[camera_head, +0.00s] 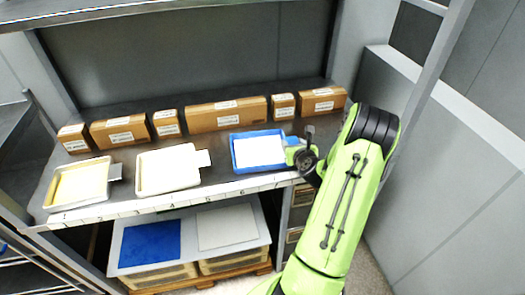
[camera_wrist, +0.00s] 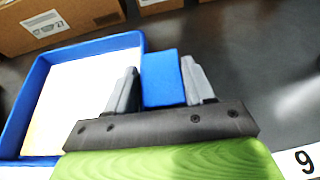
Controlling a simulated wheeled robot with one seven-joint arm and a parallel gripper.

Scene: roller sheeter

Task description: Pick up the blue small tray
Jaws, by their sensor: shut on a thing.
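The blue small tray (camera_head: 233,154) sits on the dark shelf, with a white sheet (camera_head: 258,150) inside it. In the wrist view its blue rim (camera_wrist: 98,45) and white inside fill the left half. A blue tab (camera_wrist: 160,78) stands out from the tray's right side. My gripper (camera_wrist: 162,88) has one grey finger on each side of this tab and is shut on it. In the head view my gripper (camera_head: 298,152) is at the tray's right side. I cannot tell whether the tray is clear of the shelf.
Two cream trays (camera_head: 140,187) (camera_head: 50,202) lie to the left on the shelf (camera_head: 222,178). Several cardboard boxes (camera_head: 226,115) stand along the back. An upright post (camera_head: 432,70) is at the right. A lower surface holds a blue sheet (camera_head: 150,244) and a white sheet (camera_head: 227,227).

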